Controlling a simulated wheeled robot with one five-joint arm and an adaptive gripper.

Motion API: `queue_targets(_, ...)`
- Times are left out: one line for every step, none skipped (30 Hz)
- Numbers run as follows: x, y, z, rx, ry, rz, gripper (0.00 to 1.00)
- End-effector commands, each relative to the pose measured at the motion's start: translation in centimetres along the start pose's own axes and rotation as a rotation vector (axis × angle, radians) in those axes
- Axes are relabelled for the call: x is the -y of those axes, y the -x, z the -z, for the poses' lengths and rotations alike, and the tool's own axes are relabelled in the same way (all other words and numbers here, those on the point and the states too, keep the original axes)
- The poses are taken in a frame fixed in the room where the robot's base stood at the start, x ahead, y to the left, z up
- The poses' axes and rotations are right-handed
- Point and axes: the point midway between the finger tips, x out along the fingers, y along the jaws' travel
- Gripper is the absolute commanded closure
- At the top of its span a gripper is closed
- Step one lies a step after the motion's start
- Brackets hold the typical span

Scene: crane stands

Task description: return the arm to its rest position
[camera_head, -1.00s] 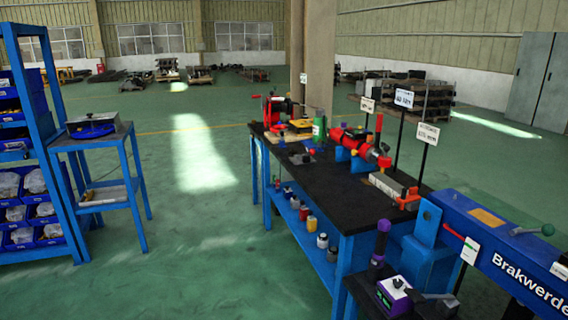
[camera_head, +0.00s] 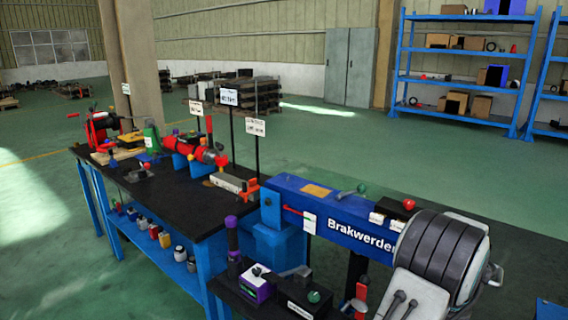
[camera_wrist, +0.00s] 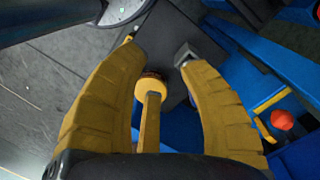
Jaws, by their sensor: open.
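My gripper (camera_wrist: 160,60) shows in the wrist view, with two thick yellow fingers spread apart. No object is clasped between the fingertips. A yellow round-headed part on a stem (camera_wrist: 151,92) shows between the fingers; I cannot tell whether it belongs to the gripper or lies beyond it. Blue and dark grey surfaces fill the view beyond the fingers. My gripper does not show in the head view, so the arm's full pose is hidden.
A blue machine marked Brakwerder (camera_head: 330,212) stands at the front right, with a dark ribbed drum (camera_head: 440,258) at its end. A black-topped workbench (camera_head: 190,196) carries red tools. Blue shelving (camera_head: 460,75) stands behind. Green floor (camera_head: 370,150) lies open between.

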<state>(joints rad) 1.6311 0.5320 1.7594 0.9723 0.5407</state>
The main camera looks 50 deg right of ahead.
Motion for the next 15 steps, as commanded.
queue_targets(-0.6,-0.1,-1.0,0.01,0.074,-0.005,0.62)
queue_targets(-0.9,0.0,-1.6,0.015,0.123,-0.008,0.62)
queue_targets(-1.1,0.1,-2.6,0.021,0.193,-0.012,0.62)
queue_targets(-1.2,0.2,-3.5,0.024,0.25,-0.014,0.62)
queue_targets(-1.2,0.5,-4.4,0.026,0.308,-0.016,0.62)
queue_targets(-1.1,0.9,-6.0,0.027,0.396,-0.02,0.62)
queue_targets(-1.1,1.3,-7.2,0.027,0.463,-0.022,0.62)
queue_targets(-0.9,1.7,-8.5,0.025,0.527,-0.025,0.62)
queue_targets(-0.8,2.2,-10.2,0.022,0.607,-0.029,0.62)
queue_targets(-0.6,2.6,-11.5,0.019,0.664,-0.032,0.62)
queue_targets(-0.5,3.1,-12.8,0.014,0.721,-0.034,0.62)
queue_targets(-0.3,3.7,-14.7,0.005,0.792,-0.037,0.62)
queue_targets(-0.2,4.1,-16.0,-0.002,0.839,-0.039,0.62)
queue_targets(-0.2,4.6,-17.4,-0.01,0.884,-0.041,0.62)
queue_targets(-0.2,5.1,-19.1,-0.021,0.939,-0.043,0.62)
